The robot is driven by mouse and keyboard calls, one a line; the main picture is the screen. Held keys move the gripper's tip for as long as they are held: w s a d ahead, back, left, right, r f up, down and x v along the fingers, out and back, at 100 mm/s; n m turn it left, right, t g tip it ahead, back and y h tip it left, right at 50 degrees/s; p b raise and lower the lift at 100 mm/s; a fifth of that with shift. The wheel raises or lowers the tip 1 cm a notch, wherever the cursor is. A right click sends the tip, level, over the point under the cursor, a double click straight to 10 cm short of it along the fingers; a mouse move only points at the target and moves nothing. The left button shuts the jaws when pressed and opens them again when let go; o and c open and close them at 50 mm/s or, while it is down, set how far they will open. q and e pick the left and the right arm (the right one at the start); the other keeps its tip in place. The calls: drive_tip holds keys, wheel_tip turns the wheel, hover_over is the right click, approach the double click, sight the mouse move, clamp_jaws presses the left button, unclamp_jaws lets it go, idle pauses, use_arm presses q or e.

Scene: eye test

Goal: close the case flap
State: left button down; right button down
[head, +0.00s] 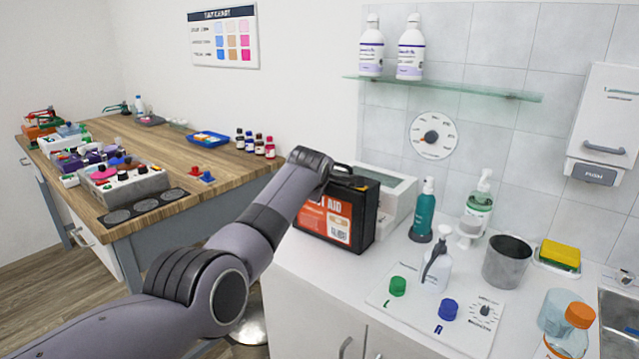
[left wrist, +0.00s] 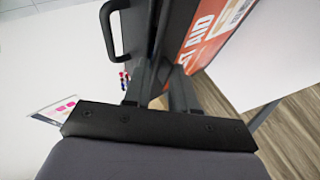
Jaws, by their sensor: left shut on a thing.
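The first aid case (head: 337,215) is black with an orange front label. It stands upright on the white counter in the head view. Its orange face also shows at the top of the left wrist view (left wrist: 204,32), with a black carry handle (left wrist: 112,32) to the left. My left gripper (left wrist: 160,78) is at the top of the case, its fingers shut on a dark part of it. I cannot tell whether that part is the flap, nor how far the flap stands open. In the head view my own wrist hides the fingers. My right gripper is not in view.
A pale box (head: 399,195) stands close behind the case. To its right are a teal bottle (head: 423,212), a white pump bottle (head: 437,268) and a grey cup (head: 507,262). A panel with knobs (head: 405,312) lies in front. A wooden bench (head: 190,160) is at the left.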

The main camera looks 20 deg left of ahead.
use_arm(q)
drive_tip(key=shift+a, duration=0.15)
drive_tip(key=c, duration=1.1)
unclamp_jaws()
drive_tip(key=shift+s+r, duration=0.1)
drive_tip(key=shift+v, duration=3.55)
